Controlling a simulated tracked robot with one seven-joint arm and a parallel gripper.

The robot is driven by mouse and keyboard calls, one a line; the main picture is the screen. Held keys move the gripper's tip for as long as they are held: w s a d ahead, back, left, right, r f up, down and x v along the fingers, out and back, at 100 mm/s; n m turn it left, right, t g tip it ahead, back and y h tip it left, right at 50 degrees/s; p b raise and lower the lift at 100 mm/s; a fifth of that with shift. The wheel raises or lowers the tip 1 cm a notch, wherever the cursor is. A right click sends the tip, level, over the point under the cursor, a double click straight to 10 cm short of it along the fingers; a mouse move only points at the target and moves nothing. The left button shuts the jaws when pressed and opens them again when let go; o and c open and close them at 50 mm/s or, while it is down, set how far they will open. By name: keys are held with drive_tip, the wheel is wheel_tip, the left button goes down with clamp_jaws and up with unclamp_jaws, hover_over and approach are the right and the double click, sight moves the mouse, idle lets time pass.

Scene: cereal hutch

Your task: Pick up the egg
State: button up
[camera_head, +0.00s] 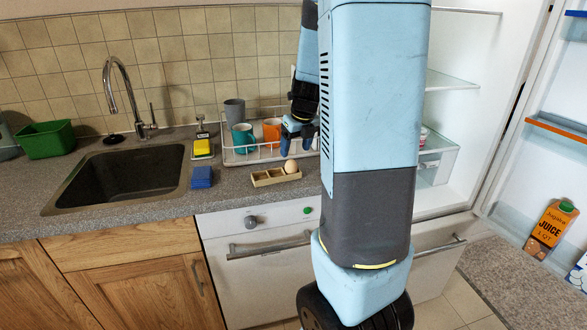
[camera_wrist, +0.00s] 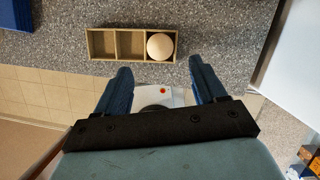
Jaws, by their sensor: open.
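The egg (camera_head: 291,167) is pale and sits in the right-hand compartment of a small wooden tray (camera_head: 262,182) near the counter's front edge. In the wrist view the egg (camera_wrist: 160,46) fills the right end of the three-compartment tray (camera_wrist: 102,31); the other two compartments look empty. My gripper (camera_head: 297,150) is above the counter, close to the egg in the head view. In the wrist view my gripper (camera_wrist: 161,76) has its two blue fingers spread apart, with nothing between them. The egg lies beyond the fingertips, apart from them.
Behind the tray stands a white dish rack (camera_head: 236,158) with a teal mug (camera_head: 242,138), an orange mug (camera_head: 271,131) and a grey cup (camera_head: 234,111). A blue sponge (camera_head: 202,177) lies left of the tray, beside the sink (camera_head: 120,176). An open fridge (camera_head: 455,150) stands at right.

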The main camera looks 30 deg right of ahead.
sight(291, 166)
drive_tip(key=shift+x, duration=3.35)
drive_tip(key=shift+w, duration=0.1)
drive_tip(key=c, duration=0.8)
drive_tip(key=shift+r, duration=0.1)
